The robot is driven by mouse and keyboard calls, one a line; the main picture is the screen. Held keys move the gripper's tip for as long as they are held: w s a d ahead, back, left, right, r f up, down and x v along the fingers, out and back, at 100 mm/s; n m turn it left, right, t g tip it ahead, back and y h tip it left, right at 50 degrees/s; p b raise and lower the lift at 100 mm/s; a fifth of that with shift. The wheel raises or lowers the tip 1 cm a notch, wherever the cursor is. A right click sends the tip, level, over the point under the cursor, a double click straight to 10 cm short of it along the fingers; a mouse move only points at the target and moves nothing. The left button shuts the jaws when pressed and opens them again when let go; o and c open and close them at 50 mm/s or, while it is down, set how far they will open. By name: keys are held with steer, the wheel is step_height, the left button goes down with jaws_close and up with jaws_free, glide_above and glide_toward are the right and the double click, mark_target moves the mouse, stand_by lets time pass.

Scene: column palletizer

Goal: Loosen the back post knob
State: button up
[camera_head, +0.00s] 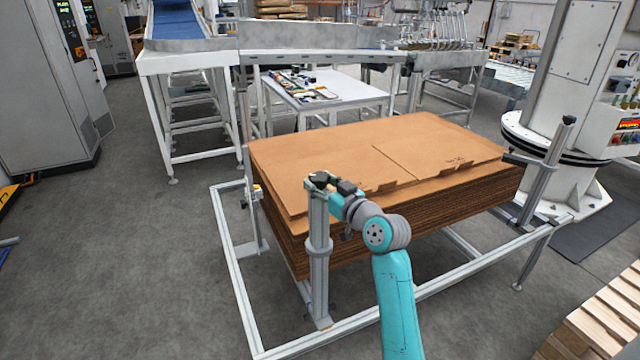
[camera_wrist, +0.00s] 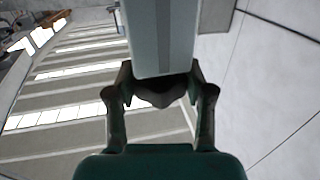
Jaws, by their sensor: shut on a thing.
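A dark knob (camera_wrist: 160,95) shows in the wrist view, against the end of a pale grey post (camera_wrist: 163,38). My gripper (camera_wrist: 160,88) has a finger on each side of the knob and is shut on it. In the head view my gripper (camera_head: 325,185) is at the top of the nearest upright post (camera_head: 318,245), beside the cardboard stack. The knob cannot be made out clearly there. Whether this is the post called the back post cannot be told from the pictures.
A tall stack of cardboard sheets (camera_head: 350,155) stands directly behind the post. A low metal frame (camera_head: 238,270) surrounds it.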

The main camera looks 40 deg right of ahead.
steer(key=n+y, duration=0.1)
steer(key=y, duration=0.1)
steer(key=n+y, duration=0.2)
steer(key=y, duration=0.1)
steer(key=shift+d+n+y, duration=0.25)
steer(key=shift+n+y, duration=0.05)
steer(key=shift+n+g+y, duration=1.2)
steer(key=shift+n+y, duration=0.5)
steer(key=shift+y, duration=0.8)
steer(key=shift+f+y, duration=0.1)
steer(key=shift+y, duration=0.2)
steer(key=o, duration=1.2)
steer(key=v, duration=1.2)
steer(key=shift+r, duration=0.2)
steer(key=shift+w, duration=0.1)
